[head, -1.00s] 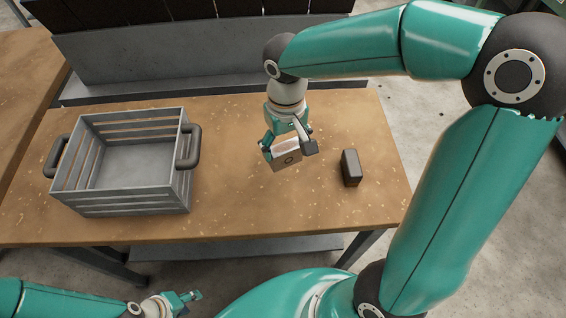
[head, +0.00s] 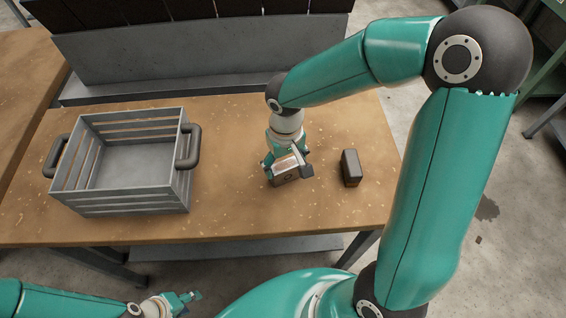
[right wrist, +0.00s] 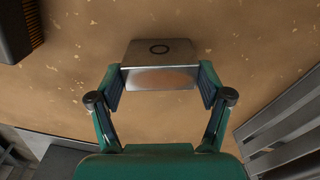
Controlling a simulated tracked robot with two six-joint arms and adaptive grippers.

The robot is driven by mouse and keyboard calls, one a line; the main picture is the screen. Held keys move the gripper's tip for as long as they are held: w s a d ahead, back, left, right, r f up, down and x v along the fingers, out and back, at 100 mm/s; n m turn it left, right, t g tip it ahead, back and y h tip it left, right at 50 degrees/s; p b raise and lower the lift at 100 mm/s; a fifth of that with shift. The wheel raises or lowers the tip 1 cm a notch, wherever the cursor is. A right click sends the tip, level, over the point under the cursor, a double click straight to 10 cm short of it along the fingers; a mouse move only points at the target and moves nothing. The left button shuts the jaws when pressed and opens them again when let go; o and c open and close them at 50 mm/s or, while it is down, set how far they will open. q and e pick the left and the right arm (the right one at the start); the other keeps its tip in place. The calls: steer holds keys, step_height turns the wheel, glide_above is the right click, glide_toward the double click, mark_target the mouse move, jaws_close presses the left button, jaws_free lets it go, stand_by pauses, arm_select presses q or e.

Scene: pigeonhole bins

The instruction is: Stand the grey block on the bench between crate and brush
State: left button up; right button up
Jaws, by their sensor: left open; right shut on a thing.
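The grey block (head: 286,179), marked with a dark ring, is held between the fingers of my right gripper (head: 287,172). The block also shows in the right wrist view (right wrist: 160,48), with a fingertip on each side. It is low over or on the bench (head: 235,215); I cannot tell if it touches. The grey slatted crate (head: 120,205) stands to its left and the dark brush (head: 350,168) to its right, both apart from it. The brush's bristles show in the right wrist view (right wrist: 35,25). My left gripper (head: 190,298) is open and empty, in front of the bench.
The crate is empty, with dark handles at both ends; part of it shows in the right wrist view (right wrist: 285,130). A grey rack (head: 200,55) with dark bins runs along the bench's back. Bare bench lies between crate and block, and in front of the block.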

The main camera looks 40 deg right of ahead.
mark_target(285, 165)
steer(key=o, duration=1.2)
step_height(285, 165, up, 12)
steer(key=shift+r, duration=0.1)
